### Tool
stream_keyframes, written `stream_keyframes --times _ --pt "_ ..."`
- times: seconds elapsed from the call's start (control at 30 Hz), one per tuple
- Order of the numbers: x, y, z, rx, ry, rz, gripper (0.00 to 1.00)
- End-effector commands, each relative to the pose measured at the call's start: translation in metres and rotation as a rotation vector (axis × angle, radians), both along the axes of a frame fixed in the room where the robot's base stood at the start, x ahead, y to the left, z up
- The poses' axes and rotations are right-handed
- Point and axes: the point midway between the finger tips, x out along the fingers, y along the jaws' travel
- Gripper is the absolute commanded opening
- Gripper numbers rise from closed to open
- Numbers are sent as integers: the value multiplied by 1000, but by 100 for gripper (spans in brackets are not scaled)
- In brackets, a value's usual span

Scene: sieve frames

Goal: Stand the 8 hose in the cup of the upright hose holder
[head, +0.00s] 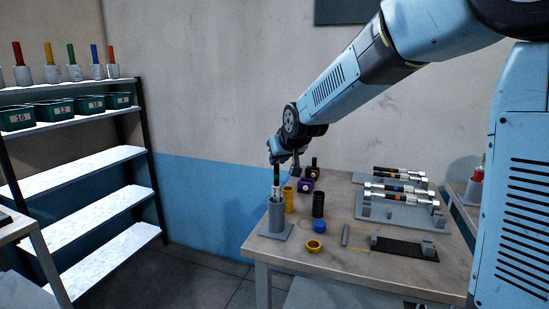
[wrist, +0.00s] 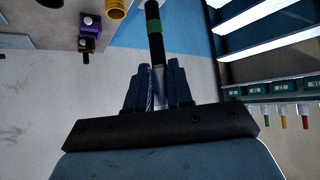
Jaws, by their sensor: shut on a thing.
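My gripper (head: 279,153) is shut on a dark hose (head: 276,178) and holds it upright above the grey hose holder (head: 278,217) at the table's near left corner. The hose has a pale metal lower end, which is at the mouth of the holder's cup. I cannot tell whether it is inside the rim or just in front of or above it. In the wrist view, the hose (wrist: 155,40) is black with a green band and sticks out from between the fingers of my gripper (wrist: 159,75). No number is readable on it.
Yellow rings (head: 289,197), a black cylinder (head: 318,204), a blue cap (head: 319,226) and a purple block (head: 306,185) stand close by on the table. Hoses lie on a grey rack (head: 395,210) at right. A shelf (head: 85,170) with labelled bins stands at left.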

Motion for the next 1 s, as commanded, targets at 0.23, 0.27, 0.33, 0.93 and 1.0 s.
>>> stream_keyframes --times 0.23,0.27,0.33,0.93,1.0 --pt "0 0 1 0 -1 0 42" --pt "0 0 1 0 -1 0 45" --pt "0 0 0 0 -1 0 51" --pt "-24 -11 27 2 -4 0 51" --pt "-32 -15 35 2 -2 -1 51"
